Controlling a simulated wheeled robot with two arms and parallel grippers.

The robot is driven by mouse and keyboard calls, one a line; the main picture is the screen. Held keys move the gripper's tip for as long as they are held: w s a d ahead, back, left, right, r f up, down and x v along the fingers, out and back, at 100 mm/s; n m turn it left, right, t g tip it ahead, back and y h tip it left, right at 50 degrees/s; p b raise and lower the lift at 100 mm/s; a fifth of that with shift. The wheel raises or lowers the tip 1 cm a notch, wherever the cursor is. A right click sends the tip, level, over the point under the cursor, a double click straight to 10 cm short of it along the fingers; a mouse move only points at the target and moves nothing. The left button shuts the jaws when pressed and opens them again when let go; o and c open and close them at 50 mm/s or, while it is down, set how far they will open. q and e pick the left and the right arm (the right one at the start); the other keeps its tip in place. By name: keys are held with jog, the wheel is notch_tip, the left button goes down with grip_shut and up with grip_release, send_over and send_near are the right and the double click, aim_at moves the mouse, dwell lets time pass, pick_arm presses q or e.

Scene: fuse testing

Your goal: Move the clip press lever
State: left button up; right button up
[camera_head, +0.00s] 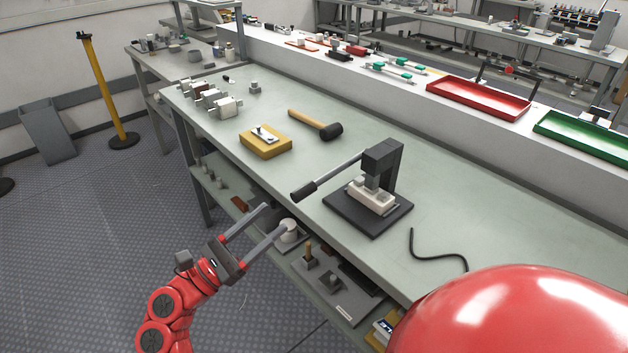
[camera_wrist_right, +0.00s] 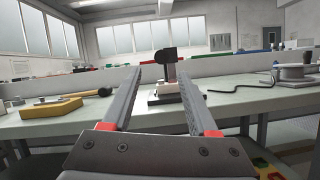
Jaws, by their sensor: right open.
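The clip press (camera_head: 385,155) stands on a dark square base (camera_head: 345,215) on the bench, with a pale block (camera_head: 371,197) under its head. Its lever (camera_head: 335,175) sticks out left, sloping down to a black grip (camera_head: 303,191). My right gripper (camera_head: 276,216) is open and empty at the bench's front edge, its fingers pointing toward the press and apart from the lever. In the right wrist view the press (camera_wrist_right: 170,72) shows between and beyond the open fingers (camera_wrist_right: 160,80); the lever is seen nearly end-on there. My left gripper is not in view.
A mallet (camera_head: 318,126) and a yellow block (camera_head: 265,145) with a metal piece lie left of the press. Red (camera_head: 478,100) and green (camera_head: 585,138) trays stand on the raised back shelf. A lower shelf (camera_head: 325,295) holds parts.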

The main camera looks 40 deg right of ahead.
aim_at(315, 181)
jog(key=p+x, duration=0.1)
jog(key=x, duration=1.1)
jog(key=shift+s+d+r+p, duration=0.15)
jog(key=shift+d+p, duration=0.2)
jog(key=shift+p, duration=0.05)
grip_shut()
dwell(0.6)
